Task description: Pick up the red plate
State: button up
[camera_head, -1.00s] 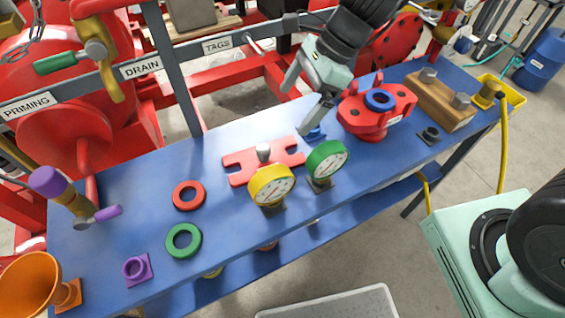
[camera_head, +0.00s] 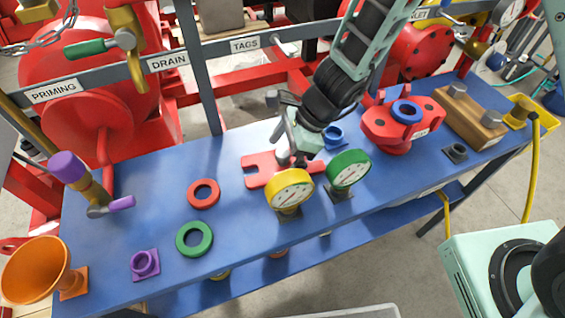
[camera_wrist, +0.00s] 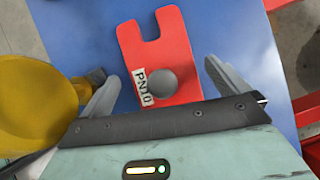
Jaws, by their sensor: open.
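The red plate (camera_head: 262,170) lies flat on the blue bench, behind the yellow-rimmed gauge. It has notched ends and a rounded grey knob. In the wrist view the red plate (camera_wrist: 165,45) shows a "PN10" label beside the grey knob (camera_wrist: 163,79). My gripper (camera_head: 287,143) is above the plate, pointing down, and hides part of it in the head view. In the wrist view my gripper (camera_wrist: 160,85) is open, with one finger on each side of the plate. The knob lies between the fingers; I cannot tell whether anything touches.
The yellow gauge (camera_head: 289,190) stands close in front of the plate, and the green gauge (camera_head: 348,170) to its right. A red flanged part with a blue ring (camera_head: 407,112) stands further right. Red (camera_head: 203,193) and green (camera_head: 194,239) rings lie left, with bare bench around them.

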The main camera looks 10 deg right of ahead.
jog(key=shift+x, duration=0.85)
jog(key=shift+r, duration=0.1)
jog(key=c, duration=1.3)
jog(key=shift+r, duration=0.1)
